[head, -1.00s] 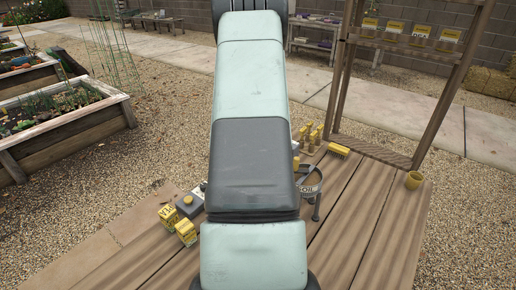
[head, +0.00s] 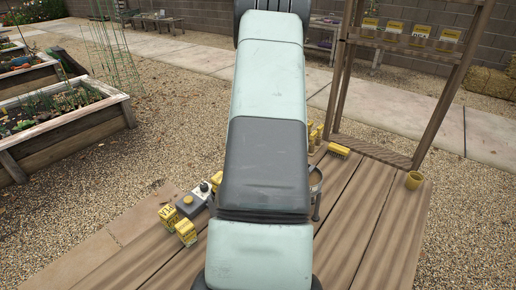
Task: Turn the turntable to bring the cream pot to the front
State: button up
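My arm stands across the middle of the head view and hides the centre of the wooden table (head: 350,225). My gripper is not in view. I cannot make out the turntable or the cream pot; the arm may be covering them. A grey box with a round yellow top (head: 188,201) sits just left of the arm, with a small white and black item beside it. A sliver of yellow (head: 216,178) shows at the arm's left edge.
Two yellow cartons (head: 186,232) stand at the table's left edge. The right-hand planks are clear.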

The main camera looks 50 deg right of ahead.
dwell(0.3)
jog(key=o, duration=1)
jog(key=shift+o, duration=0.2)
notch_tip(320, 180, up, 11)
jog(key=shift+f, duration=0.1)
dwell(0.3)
